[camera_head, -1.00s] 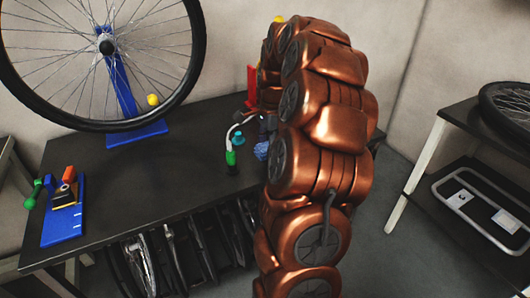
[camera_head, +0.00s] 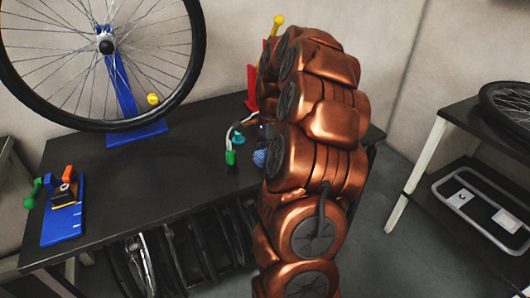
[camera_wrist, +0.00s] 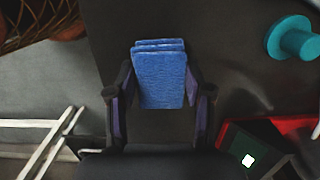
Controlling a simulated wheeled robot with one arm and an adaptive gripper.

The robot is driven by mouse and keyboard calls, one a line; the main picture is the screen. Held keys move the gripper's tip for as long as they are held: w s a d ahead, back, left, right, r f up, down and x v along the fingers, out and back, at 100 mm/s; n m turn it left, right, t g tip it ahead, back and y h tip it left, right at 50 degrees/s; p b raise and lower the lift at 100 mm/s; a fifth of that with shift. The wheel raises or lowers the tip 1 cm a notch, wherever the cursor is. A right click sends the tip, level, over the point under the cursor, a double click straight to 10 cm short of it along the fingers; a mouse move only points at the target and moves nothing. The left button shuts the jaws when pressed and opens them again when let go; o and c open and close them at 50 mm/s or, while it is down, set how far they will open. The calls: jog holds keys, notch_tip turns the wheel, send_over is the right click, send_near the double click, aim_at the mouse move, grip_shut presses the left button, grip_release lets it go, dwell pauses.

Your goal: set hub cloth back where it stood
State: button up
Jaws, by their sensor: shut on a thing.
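The hub cloth is a folded blue cloth (camera_wrist: 160,78) in the middle of the wrist view, upright between the two fingers of my gripper (camera_wrist: 160,92). My gripper is shut on it. In the head view a small blue part of the cloth (camera_head: 259,158) shows left of my copper arm, over the dark bench. My arm hides most of my gripper there. I cannot tell whether the cloth touches the bench top.
A teal spool-like piece (camera_wrist: 296,38) and a wicker basket (camera_wrist: 35,22) lie near the cloth. A green-handled tool (camera_head: 231,157) stands beside it. The spoked wheel (camera_head: 106,47) stands at the back left. The bench (camera_head: 180,150) is clear toward the front middle.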

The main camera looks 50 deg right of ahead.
jog(key=o, duration=1.1)
jog(key=shift+f, duration=0.1)
notch_tip(320, 180, up, 8)
jog(key=s+a+n+g, duration=0.1)
jog(key=s+a+n, duration=0.2)
jog(key=a+n, duration=0.55)
jog(key=s+a+n+g, duration=0.1)
jog(key=s+a+n, duration=0.2)
jog(key=a, duration=1.1)
jog(key=s+a+f+n, duration=0.1)
jog(key=s+a+n, duration=0.2)
jog(key=s, duration=0.3)
jog(key=s+a+f+n+g+h, duration=0.1)
jog(key=s+a+f+n, duration=0.1)
jog(key=s, duration=0.4)
jog(key=s+a+f+n, duration=0.2)
jog(key=s+a+n, duration=0.3)
jog(key=s, duration=0.1)
jog(key=shift+s+a, duration=0.1)
